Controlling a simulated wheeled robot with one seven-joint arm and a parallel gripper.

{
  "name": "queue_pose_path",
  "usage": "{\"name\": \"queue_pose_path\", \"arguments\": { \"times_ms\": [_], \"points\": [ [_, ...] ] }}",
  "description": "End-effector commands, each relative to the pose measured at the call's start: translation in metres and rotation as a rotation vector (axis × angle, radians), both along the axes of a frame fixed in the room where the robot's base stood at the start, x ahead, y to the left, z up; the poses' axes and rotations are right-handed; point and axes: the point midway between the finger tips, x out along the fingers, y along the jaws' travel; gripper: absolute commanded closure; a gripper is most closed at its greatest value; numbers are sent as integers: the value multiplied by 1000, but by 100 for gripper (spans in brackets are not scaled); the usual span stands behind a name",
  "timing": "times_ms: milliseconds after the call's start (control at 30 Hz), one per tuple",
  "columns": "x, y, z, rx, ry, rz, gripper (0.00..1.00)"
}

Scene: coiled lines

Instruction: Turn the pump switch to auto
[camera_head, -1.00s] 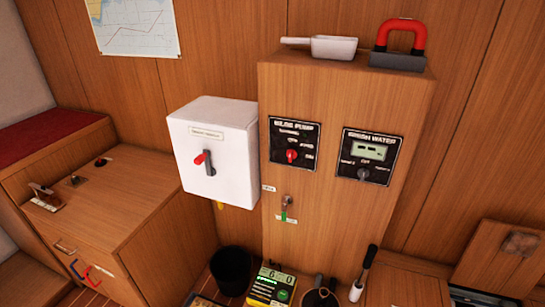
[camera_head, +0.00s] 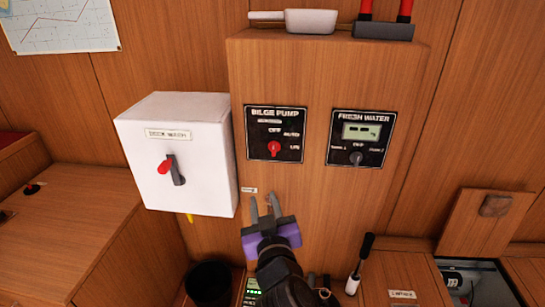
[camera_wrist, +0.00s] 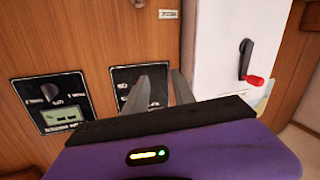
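The black BILGE PUMP panel (camera_head: 257,152) is on the front of the wooden cabinet, with OFF, AUTO and a lower-right mark around its red knob (camera_head: 274,149). I cannot tell for sure which mark the knob points at. My gripper (camera_head: 263,198) is below this panel in the head view, its two fingers apart and empty, pointing up toward the panel. In the wrist view the fingers (camera_wrist: 157,80) cover part of the bilge panel (camera_wrist: 122,74), and the knob is hidden there.
The FRESH WATER panel (camera_head: 373,116) with its grey knob is to the right. A white DECK WASH box (camera_head: 215,165) with a red-handled switch (camera_head: 167,165) juts out at the left. A scoop (camera_head: 308,21) lies on the cabinet top. A black bin (camera_head: 208,284) stands below.

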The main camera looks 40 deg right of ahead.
Motion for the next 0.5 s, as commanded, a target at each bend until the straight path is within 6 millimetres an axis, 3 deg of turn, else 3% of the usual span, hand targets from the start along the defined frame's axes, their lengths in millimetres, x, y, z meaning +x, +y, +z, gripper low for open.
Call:
{"name": "queue_pose_path", "arguments": {
  "times_ms": [33, 200, 500],
  "points": [
    [11, -7, 14, 13, -40, -52, 69],
    [24, -29, 52, 57, -131, -203, 69],
    [31, -46, 75, 88, -183, -291, 69]
  ]
}}
